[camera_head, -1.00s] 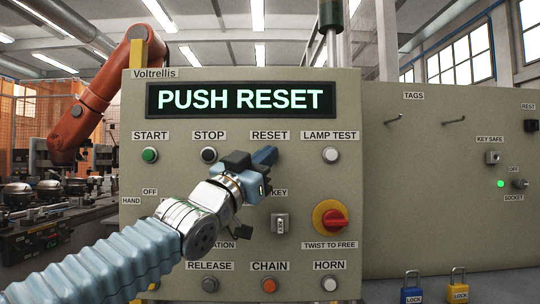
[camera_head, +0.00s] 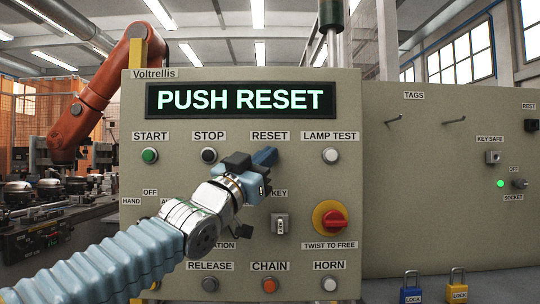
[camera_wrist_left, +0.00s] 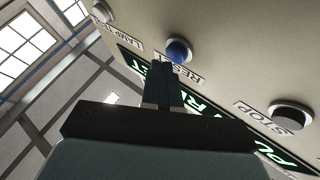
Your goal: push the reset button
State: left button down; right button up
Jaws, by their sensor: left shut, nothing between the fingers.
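The control panel (camera_head: 240,115) faces me, and its display (camera_head: 240,99) reads PUSH RESET. The RESET label (camera_head: 270,135) shows in the head view, but the button under it is hidden behind my left gripper (camera_head: 267,156). In the left wrist view the blue reset button (camera_wrist_left: 179,50) shows just beyond the closed fingertips of my left gripper (camera_wrist_left: 163,70). The gripper is shut and empty. I cannot tell whether the tips touch the button. My right gripper is not in view.
The black STOP button (camera_head: 209,154) and white LAMP TEST button (camera_head: 331,155) flank the RESET position. Below are a key switch (camera_head: 280,225) and a red twist knob (camera_head: 333,219) on yellow. An orange robot arm (camera_head: 95,95) stands behind at left.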

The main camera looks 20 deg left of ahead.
pick_arm(q)
jog(key=shift+w+a+p, duration=0.15)
jog(key=shift+w+p, duration=0.15)
jog(key=shift+w, duration=0.15)
dwell(0.3)
jog(key=shift+s+d+b, duration=0.3)
jog(key=shift+s+b, duration=0.5)
jog(key=shift+s, duration=0.1)
jog(key=s+d+b, duration=0.1)
jog(key=s+b, duration=0.3)
jog(key=s, duration=0.1)
jog(key=shift+s+d+b, duration=0.35)
jog(key=shift+s, duration=0.05)
